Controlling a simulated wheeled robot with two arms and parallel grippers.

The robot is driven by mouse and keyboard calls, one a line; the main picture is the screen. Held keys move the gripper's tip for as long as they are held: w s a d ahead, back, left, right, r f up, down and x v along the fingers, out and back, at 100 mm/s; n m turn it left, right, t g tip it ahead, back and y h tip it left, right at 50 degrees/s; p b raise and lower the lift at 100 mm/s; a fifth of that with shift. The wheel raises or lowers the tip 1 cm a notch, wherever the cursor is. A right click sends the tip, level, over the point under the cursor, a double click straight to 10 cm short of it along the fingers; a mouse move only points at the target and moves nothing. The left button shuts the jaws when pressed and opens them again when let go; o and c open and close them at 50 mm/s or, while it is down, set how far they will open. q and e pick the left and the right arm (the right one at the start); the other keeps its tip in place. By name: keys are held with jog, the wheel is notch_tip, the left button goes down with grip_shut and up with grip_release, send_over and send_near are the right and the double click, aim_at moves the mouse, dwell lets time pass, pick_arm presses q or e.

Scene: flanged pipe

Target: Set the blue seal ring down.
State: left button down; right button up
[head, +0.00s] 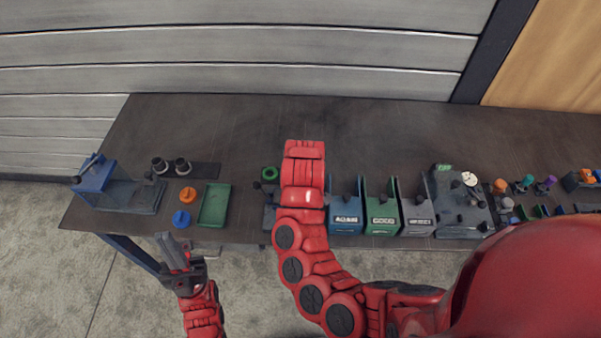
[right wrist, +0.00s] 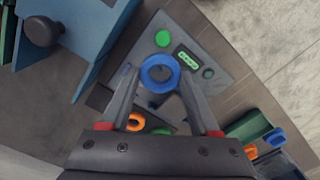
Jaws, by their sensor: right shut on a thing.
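The blue seal ring (right wrist: 148,76) is in the right wrist view, between the fingertips of my right gripper (right wrist: 160,84), which is shut on it. Its round hole faces the camera. Behind it is a grey plate (right wrist: 206,50) with a green label and a green button; I cannot tell whether the ring touches it. In the head view my right arm hides my right gripper and the ring. My left gripper (head: 174,252) is in front of the table's near edge, with nothing seen in it; its jaw opening is unclear.
An orange ring (right wrist: 136,122) and a green ring (right wrist: 160,131) lie near my right fingers. Blue (head: 345,214), green and grey bins stand right of my right arm. A green tray (head: 215,205) is to its left, beside small orange (head: 187,195) and blue (head: 181,219) parts.

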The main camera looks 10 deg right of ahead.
jog(key=w+d+b, duration=0.1)
jog(key=w, duration=0.2)
jog(key=w+d+f+b, duration=0.1)
jog(key=w+d, duration=0.1)
jog(key=w, duration=0.1)
jog(key=w+d+b, duration=0.2)
jog(key=w, duration=0.1)
jog(key=shift+f, duration=0.25)
jog(key=w, duration=0.1)
jog(key=w+d, duration=0.1)
jog(key=w, duration=0.1)
jog(key=shift+w+d+r, duration=0.15)
jog(key=shift+d+r, duration=0.05)
jog(key=shift+d, duration=0.05)
jog(key=shift+w+d+f, duration=0.15)
jog(key=shift+w+d, duration=0.15)
jog(key=shift+w, duration=0.25)
jog(key=shift+d, duration=0.1)
jog(key=shift+f+p, duration=0.3)
jog(key=shift+p, duration=0.25)
jog(key=shift+f+p, duration=0.4)
jog(key=shift+f, duration=1)
jog(key=shift+f, duration=0.1)
